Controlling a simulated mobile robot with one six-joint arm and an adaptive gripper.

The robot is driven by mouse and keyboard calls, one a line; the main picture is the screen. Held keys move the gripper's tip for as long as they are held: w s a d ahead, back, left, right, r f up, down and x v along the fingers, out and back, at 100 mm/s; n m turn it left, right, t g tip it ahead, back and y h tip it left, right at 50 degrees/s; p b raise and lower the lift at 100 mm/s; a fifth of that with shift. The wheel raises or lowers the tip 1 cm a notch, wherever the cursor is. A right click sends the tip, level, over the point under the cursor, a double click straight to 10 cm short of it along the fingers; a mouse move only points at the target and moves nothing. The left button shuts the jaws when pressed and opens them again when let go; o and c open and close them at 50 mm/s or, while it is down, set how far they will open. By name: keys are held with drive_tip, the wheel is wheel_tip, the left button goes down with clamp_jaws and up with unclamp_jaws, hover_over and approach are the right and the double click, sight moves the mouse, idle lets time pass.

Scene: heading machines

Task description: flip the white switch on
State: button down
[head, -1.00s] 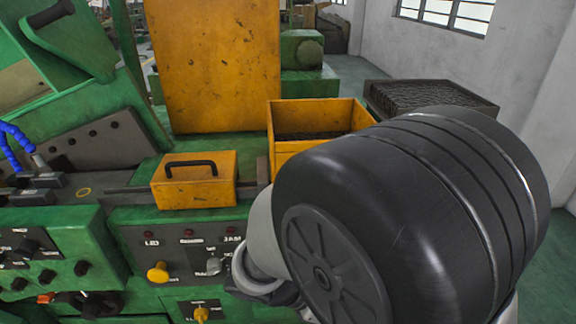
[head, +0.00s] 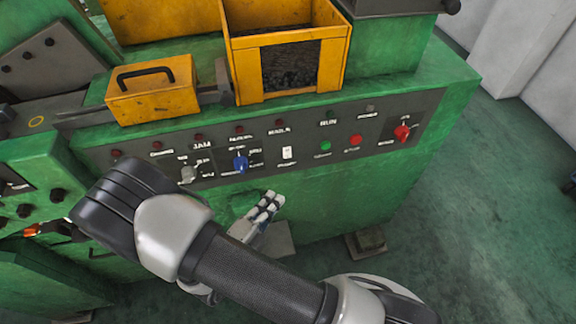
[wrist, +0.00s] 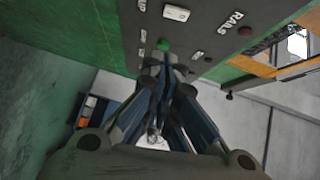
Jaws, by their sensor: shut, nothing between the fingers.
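The white switch (head: 288,153) is a small white rocker on the dark control panel (head: 215,148) of the green machine. It sits between the blue knob (head: 240,163) and the green button (head: 326,146). In the wrist view the white switch (wrist: 177,12) is at the top edge, with the green button (wrist: 163,45) close to my fingertips. My gripper (head: 272,200) is shut and empty, below the switch in the head view and apart from it. I cannot tell how far it stands from the panel.
A red button (head: 355,140) and a red knob (head: 402,132) are farther right on the panel. A grey knob (head: 188,174) is on its left. A yellow bin (head: 247,65) and a yellow toolbox (head: 155,95) stand above the panel. Open floor (head: 480,190) lies to the right.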

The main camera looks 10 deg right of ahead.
drive_tip(key=b, duration=0.3)
hover_over(287, 166)
drive_tip(key=s, duration=0.5)
drive_tip(key=shift+s+a+f, duration=0.1)
drive_tip(key=shift+a+f, duration=0.35)
drive_tip(key=shift+f, duration=0.2)
drive_tip(key=shift+w+f+m+b, duration=0.2)
drive_tip(key=shift+w+m+b, duration=0.15)
drive_tip(key=shift+b, duration=0.1)
drive_tip(key=shift+s, duration=0.1)
